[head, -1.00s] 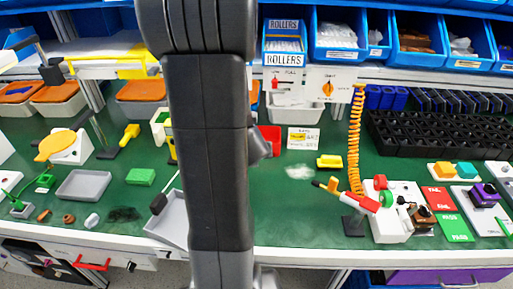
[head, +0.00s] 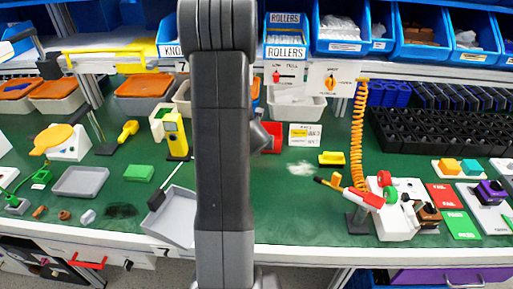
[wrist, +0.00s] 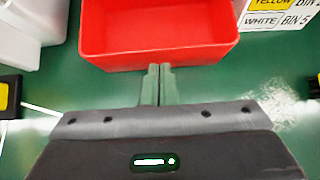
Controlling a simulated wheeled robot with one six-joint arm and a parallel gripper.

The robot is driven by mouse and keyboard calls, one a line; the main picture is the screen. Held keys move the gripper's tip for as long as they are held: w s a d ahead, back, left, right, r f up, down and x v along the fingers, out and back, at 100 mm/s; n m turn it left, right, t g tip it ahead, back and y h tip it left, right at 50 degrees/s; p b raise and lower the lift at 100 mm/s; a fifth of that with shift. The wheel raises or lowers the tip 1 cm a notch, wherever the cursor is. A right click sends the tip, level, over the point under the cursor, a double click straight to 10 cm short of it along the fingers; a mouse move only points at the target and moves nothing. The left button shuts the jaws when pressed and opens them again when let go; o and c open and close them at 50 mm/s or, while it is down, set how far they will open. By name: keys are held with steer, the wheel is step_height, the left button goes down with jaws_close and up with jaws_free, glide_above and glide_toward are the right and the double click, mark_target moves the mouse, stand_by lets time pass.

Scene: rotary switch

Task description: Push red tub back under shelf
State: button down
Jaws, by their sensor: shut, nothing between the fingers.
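The red tub (head: 273,136) sits on the green bench top, partly hidden by my arm in the head view. The wrist view shows the open-topped tub (wrist: 158,38) straight ahead, its front wall facing me. My gripper (wrist: 158,69) is shut and empty, its fingertips together at the lower edge of that front wall near the middle. I cannot tell whether they touch it. My arm hides the gripper in the head view. The shelf (head: 380,75) runs along the back of the bench, with blue bins on it.
A white label card (head: 305,135) stands right of the tub, and a yellow block (head: 332,158) lies nearer. A yellow handheld device (head: 175,137) stands to the left. An orange coiled cord (head: 358,140) hangs at the right.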

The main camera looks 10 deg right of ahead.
steer(key=shift+w+d, duration=0.1)
steer(key=shift+w, duration=0.25)
steer(key=w+p, duration=0.1)
steer(key=w, duration=0.1)
steer(key=w+d+p, duration=0.1)
steer(key=p, duration=0.1)
steer(key=w+p, duration=0.1)
steer(key=w, duration=0.1)
steer(key=shift+w+d+r+p, duration=0.15)
steer(key=shift+w+d+p, duration=0.2)
steer(key=shift+w+d+f, duration=0.1)
steer(key=shift+w+f, duration=0.1)
steer(key=shift+w, duration=0.2)
